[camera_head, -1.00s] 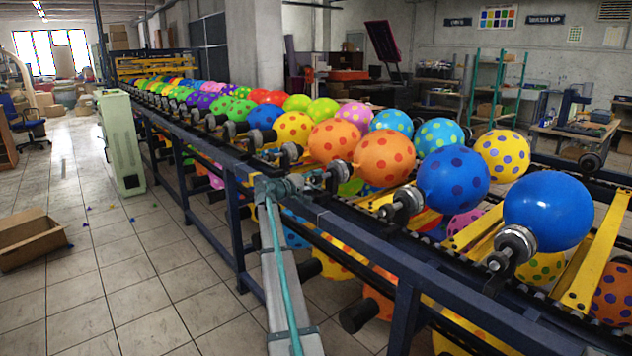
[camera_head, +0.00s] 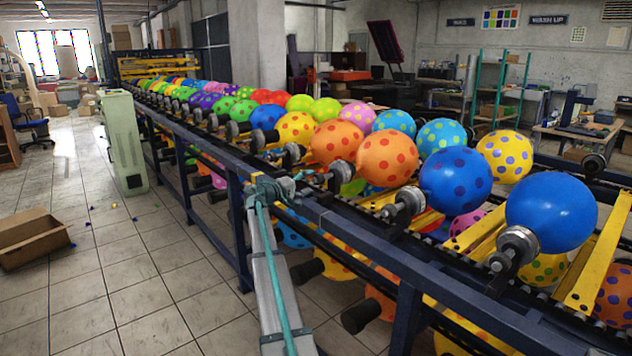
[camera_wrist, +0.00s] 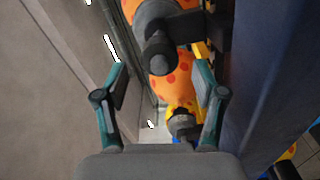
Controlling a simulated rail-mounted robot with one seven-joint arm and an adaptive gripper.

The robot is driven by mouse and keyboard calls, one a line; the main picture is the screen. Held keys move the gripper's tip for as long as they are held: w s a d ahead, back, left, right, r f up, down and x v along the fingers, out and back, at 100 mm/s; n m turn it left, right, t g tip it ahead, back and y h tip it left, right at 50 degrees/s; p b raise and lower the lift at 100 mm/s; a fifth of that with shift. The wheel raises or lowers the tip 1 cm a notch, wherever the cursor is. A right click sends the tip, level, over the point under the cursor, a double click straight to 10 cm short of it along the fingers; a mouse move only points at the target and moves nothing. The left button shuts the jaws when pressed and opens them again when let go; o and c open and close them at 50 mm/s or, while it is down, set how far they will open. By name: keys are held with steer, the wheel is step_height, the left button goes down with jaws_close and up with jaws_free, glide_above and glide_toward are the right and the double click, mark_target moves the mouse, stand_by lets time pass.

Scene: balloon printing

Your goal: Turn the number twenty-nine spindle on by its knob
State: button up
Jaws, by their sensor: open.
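A long row of spindles holding balloons runs along the dark blue conveyor frame (camera_head: 345,232). My gripper (camera_head: 292,188) is at the frame's near side, close to a spindle (camera_head: 330,178) below an orange dotted balloon (camera_head: 335,143). In the wrist view my gripper (camera_wrist: 161,84) is open, with one teal finger at each side. A dark round spindle knob (camera_wrist: 160,56) shows between and beyond the fingers, in front of an orange dotted balloon (camera_wrist: 172,88). No contact is visible. I see no spindle number, so I cannot tell which spindle is number twenty-nine.
More spindles (camera_head: 408,203) with balloons stand close to the right, including a plain blue one (camera_head: 550,212). Other balloons hang beneath the frame. A pale green cabinet (camera_head: 122,142) stands left of the conveyor. A cardboard box (camera_head: 32,238) lies on the otherwise mostly clear tiled floor.

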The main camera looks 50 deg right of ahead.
steer(key=v, duration=0.7)
steer(key=shift+a+f, duration=0.1)
steer(key=shift+a, duration=0.05)
